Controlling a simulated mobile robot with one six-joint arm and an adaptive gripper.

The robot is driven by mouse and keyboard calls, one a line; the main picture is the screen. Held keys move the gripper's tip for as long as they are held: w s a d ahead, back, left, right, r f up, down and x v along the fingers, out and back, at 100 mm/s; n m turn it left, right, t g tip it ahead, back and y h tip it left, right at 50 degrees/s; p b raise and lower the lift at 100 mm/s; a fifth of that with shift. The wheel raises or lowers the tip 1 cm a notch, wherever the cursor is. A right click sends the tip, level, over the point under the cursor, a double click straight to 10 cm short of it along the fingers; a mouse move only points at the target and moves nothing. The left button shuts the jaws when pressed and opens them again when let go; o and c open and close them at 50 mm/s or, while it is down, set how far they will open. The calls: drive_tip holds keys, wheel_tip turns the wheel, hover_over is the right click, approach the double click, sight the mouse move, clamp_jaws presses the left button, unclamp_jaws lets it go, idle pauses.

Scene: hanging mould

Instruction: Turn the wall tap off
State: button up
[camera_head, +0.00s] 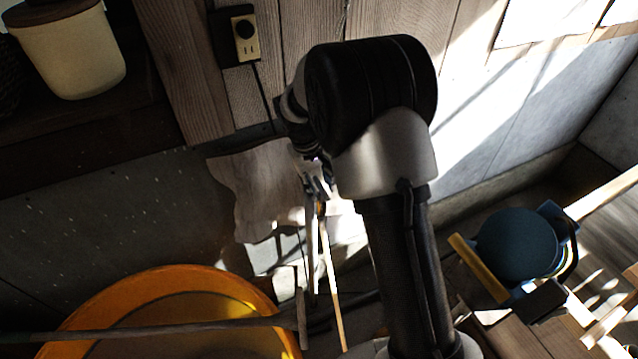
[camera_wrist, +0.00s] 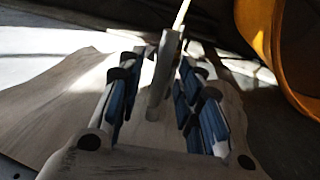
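I cannot make out the wall tap with certainty in either view. My arm and gripper cover part of the wall in the head view. My gripper (camera_head: 318,190) points down past the pale cloth-like sheet, close to several thin upright sticks. In the wrist view my gripper (camera_wrist: 155,75) has its two blue-padded fingers apart. A grey bar (camera_wrist: 163,78) with a thin pale rod beyond it shows between the fingers, with gaps on both sides. I cannot tell whether this bar is part of the tap.
An orange tub (camera_head: 95,305) stands at the lower left; its rim (camera_wrist: 262,40) also shows in the wrist view. A blue round object (camera_head: 515,245) sits at the right. A cream pot (camera_head: 72,55) stands on a dark shelf (camera_head: 120,130). A power outlet (camera_head: 245,38) is on the plank wall.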

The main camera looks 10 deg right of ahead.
drive_tip(key=shift+c, duration=0.5)
clamp_jaws()
drive_tip(key=m, duration=0.4)
drive_tip(key=shift+d+m+g+p, duration=0.15)
drive_tip(key=shift+m+g+p, duration=0.25)
drive_tip(key=m+p, duration=0.1)
drive_tip(key=m, duration=0.3)
drive_tip(key=shift+w+d+m+g, duration=0.1)
drive_tip(key=shift+m+g, duration=0.2)
drive_tip(key=shift+g, duration=0.1)
drive_tip(key=m+y+p, duration=0.1)
drive_tip(key=m, duration=0.4)
drive_tip(key=shift+d+g, duration=0.15)
drive_tip(key=shift+g, duration=0.25)
drive_tip(key=shift+m+y+p, duration=0.35)
drive_tip(key=shift+m+y, duration=0.05)
drive_tip(key=shift+m, duration=1.4)
